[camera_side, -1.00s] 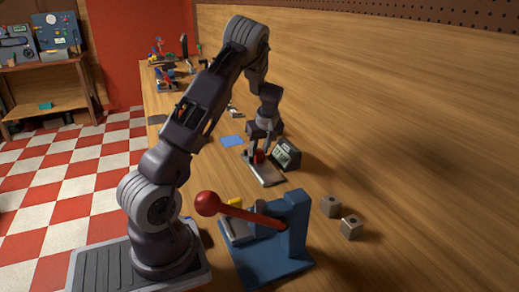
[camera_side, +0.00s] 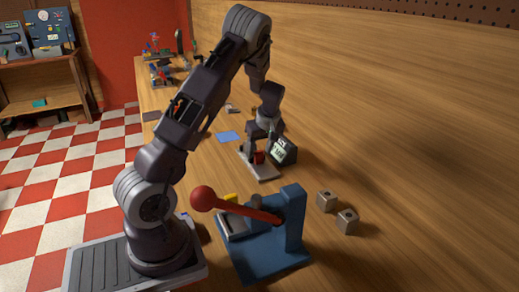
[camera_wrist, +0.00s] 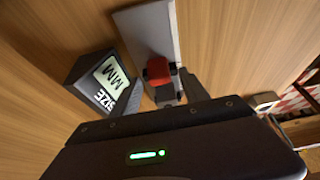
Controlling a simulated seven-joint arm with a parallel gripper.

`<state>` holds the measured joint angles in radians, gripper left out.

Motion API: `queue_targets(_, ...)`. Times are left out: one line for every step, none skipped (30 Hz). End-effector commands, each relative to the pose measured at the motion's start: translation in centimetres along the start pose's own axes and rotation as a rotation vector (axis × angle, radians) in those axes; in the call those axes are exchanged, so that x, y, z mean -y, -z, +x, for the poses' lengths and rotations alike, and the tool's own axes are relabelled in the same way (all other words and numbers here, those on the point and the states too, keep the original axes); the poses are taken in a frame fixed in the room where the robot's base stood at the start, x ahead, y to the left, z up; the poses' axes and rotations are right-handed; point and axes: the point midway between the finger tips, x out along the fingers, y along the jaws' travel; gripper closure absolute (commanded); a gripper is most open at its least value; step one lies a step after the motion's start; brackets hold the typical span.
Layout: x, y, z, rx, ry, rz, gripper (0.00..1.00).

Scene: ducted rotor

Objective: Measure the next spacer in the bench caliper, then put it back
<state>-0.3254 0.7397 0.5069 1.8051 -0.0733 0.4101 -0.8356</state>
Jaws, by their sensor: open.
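The bench caliper has a pale grey plate (camera_side: 264,172) with a red block (camera_wrist: 158,71) on it. Its dark display box (camera_side: 284,151) stands beside it, and the wrist view shows the words SIZE and MM on the screen (camera_wrist: 112,82). My gripper (camera_wrist: 161,98) is low over the caliper, its two grey fingers apart on either side of the red block's near end. A small grey piece (camera_wrist: 166,93) shows between the fingers; I cannot tell whether it is a spacer or a caliper jaw. In the side view my gripper (camera_side: 256,153) partly hides the caliper.
A blue press (camera_side: 293,222) with a red-knobbed lever (camera_side: 203,198) stands in front of the caliper. Two grey blocks with dark holes, one nearer (camera_side: 347,221) and one farther (camera_side: 326,201), lie to its right. A blue sheet (camera_side: 229,137) lies behind.

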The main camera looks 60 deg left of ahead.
Motion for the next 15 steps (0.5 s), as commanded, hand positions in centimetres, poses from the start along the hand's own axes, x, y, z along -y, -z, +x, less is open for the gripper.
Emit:
queue_targets(0.0, 0.0, -0.2, 0.000, 0.000, 0.000, 0.47)
queue_targets(-0.1, 0.0, -0.4, 0.000, -0.001, 0.001, 0.47)
queue_targets(-0.1, 0.0, -1.0, -0.001, -0.002, 0.002, 0.47)
queue_targets(-0.1, 0.0, -1.6, -0.002, -0.003, 0.001, 0.47)
queue_targets(-0.1, 0.0, -2.2, -0.002, -0.004, 0.001, 0.47)
queue_targets(-0.2, 0.0, -3.2, -0.002, -0.005, 0.002, 0.47)
queue_targets(-0.1, 0.0, -3.8, -0.002, -0.004, 0.001, 0.47)
queue_targets(-0.1, 0.0, -4.4, -0.002, -0.005, 0.001, 0.47)
queue_targets(-0.1, 0.0, -5.2, -0.002, -0.005, 0.001, 0.47)
queue_targets(-0.1, 0.0, -5.7, -0.002, -0.003, 0.001, 0.47)
queue_targets(-0.1, 0.0, -6.1, -0.002, -0.003, 0.001, 0.47)
queue_targets(-0.1, 0.0, -6.5, -0.002, -0.003, 0.001, 0.47)
queue_targets(-0.1, 0.0, -6.8, -0.001, -0.002, 0.001, 0.47)
queue_targets(-0.1, 0.0, -6.9, -0.001, -0.001, 0.001, 0.47)
queue_targets(0.0, 0.0, -7.1, -0.001, -0.001, 0.000, 0.47)
